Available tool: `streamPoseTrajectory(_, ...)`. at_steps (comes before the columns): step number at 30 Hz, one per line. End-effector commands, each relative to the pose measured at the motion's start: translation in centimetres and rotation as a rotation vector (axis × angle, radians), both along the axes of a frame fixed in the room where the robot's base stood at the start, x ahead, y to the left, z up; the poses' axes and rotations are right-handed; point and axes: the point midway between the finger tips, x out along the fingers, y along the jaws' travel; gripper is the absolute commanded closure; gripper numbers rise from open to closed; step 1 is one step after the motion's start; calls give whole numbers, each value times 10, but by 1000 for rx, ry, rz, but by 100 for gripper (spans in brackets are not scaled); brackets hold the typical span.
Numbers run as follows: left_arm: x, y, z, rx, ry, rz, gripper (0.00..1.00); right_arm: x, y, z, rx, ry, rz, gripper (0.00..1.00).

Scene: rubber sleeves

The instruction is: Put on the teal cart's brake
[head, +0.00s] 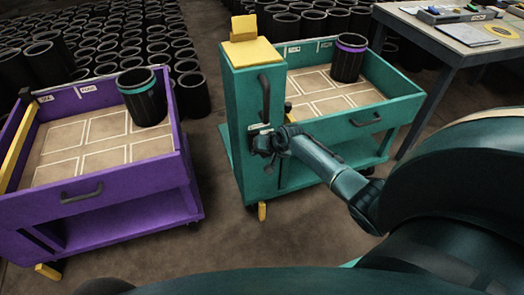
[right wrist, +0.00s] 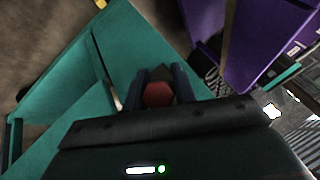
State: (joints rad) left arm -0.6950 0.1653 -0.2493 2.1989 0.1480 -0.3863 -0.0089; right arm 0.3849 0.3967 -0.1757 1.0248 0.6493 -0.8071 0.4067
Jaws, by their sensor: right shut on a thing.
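The teal cart (head: 385,112) stands right of centre in the head view, with a tall column at its near left corner. My right gripper (head: 265,143) is at the column's face, below a dark vertical handle (head: 264,95). In the right wrist view my right gripper (right wrist: 160,88) is shut on a small dark red knob (right wrist: 158,94) close to the teal surface (right wrist: 85,62). The fingers hide much of the knob. A yellow tab (head: 262,211) shows low by the cart's near wheel. My left gripper is not in view.
A purple cart (head: 85,212) stands to the left, holding a teal-banded sleeve (head: 142,97). A purple-banded sleeve (head: 348,60) stands in the teal cart. A work table (head: 440,48) is at the right. Many black sleeves (head: 110,45) fill the back. Floor is free between the carts.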

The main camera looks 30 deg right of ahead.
Motion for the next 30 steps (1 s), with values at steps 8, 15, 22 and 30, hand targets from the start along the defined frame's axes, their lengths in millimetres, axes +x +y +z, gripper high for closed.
streamPoseTrajectory(8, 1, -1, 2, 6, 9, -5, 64, 2, 0, 4, 14, 52, 0, 100)
streamPoseTrajectory(15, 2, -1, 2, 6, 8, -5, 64, 2, 0, 4, 14, 56, -1, 100)
streamPoseTrajectory(22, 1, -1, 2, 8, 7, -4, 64, 3, 0, 5, 13, 53, -1, 67)
streamPoseTrajectory(30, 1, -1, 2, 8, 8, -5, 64, 2, 0, 4, 13, 53, 0, 51)
